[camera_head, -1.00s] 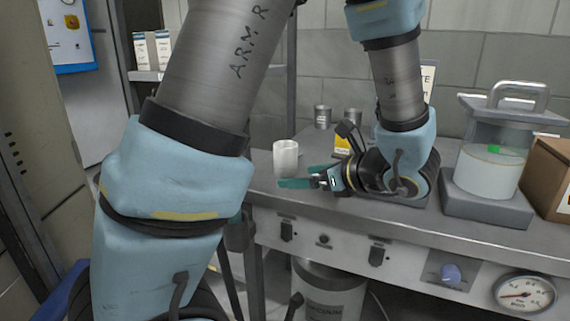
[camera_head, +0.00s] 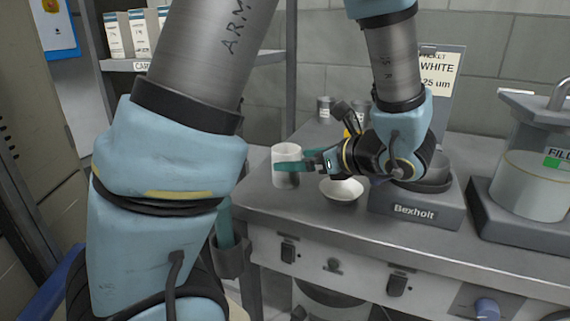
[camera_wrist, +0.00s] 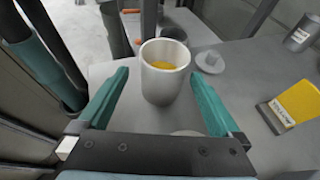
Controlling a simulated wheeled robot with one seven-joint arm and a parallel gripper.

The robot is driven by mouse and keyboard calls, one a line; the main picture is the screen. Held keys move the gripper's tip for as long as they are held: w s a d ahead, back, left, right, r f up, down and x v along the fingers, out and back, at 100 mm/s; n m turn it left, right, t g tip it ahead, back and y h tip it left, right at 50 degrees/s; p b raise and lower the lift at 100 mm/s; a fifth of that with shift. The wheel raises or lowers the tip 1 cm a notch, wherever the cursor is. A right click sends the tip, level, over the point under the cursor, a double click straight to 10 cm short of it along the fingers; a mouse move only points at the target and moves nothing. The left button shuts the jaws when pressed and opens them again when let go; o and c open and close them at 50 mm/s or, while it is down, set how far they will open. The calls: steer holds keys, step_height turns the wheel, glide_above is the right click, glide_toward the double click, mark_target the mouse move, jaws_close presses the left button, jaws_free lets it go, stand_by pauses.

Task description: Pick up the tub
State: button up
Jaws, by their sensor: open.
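The tub is a white, open-topped cylinder (camera_head: 286,150) standing upright near the left end of the grey bench. In the wrist view the tub (camera_wrist: 163,88) holds something yellow. My gripper (camera_head: 292,162) is open, its teal fingers level and reaching to the tub from the right. In the wrist view my gripper (camera_wrist: 160,74) has one finger on each side of the tub, with a gap visible on both sides. In the head view the near finger crosses in front of the tub and hides part of it.
A shallow white dish (camera_head: 342,189) lies below my gripper, beside a scale marked Bexholt (camera_head: 415,209). A small grey lid-like piece (camera_wrist: 210,62) lies just beyond the tub. A yellow-labelled block (camera_wrist: 296,103) and a grey can (camera_wrist: 302,34) stand to the right.

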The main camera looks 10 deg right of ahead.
steer(key=shift+w, duration=0.2)
steer(key=x, duration=0.7)
steer(key=shift+w+a+r, duration=0.15)
steer(key=shift+w+r, duration=0.05)
steer(key=shift+w, duration=0.1)
steer(key=c, duration=0.9)
steer(key=shift+o, duration=0.2)
step_height(320, 180, up, 10)
steer(key=p, duration=0.1)
